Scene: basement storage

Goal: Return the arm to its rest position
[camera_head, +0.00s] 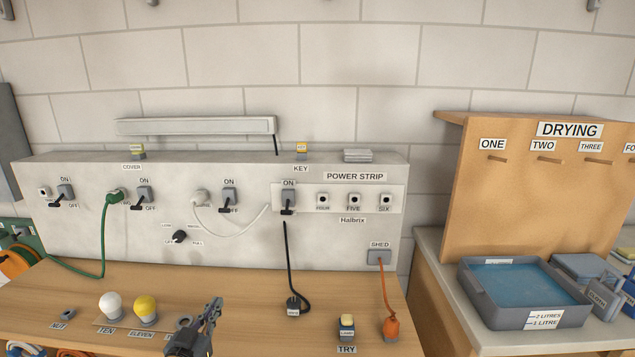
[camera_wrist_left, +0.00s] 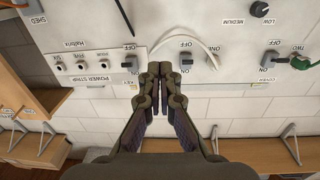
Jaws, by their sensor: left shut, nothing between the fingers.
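My left gripper (camera_head: 212,308) is low in the middle of the head view, over the front of the wooden bench and to the right of the yellow bulb. In the left wrist view its fingers (camera_wrist_left: 160,70) are together with nothing between them. That view is upside down and shows the switch panel beyond the fingertips, with the power strip's switch (camera_wrist_left: 131,63) left of them. The gripper is clear of the panel. My right gripper does not show.
The grey switch panel (camera_head: 100,220) stands behind the bench (camera_head: 240,290). A white bulb (camera_head: 110,305), a yellow bulb (camera_head: 146,310), a black plug (camera_head: 293,306) and an orange plug (camera_head: 391,328) are on the bench. A blue-filled tray (camera_head: 530,318) stands at the right.

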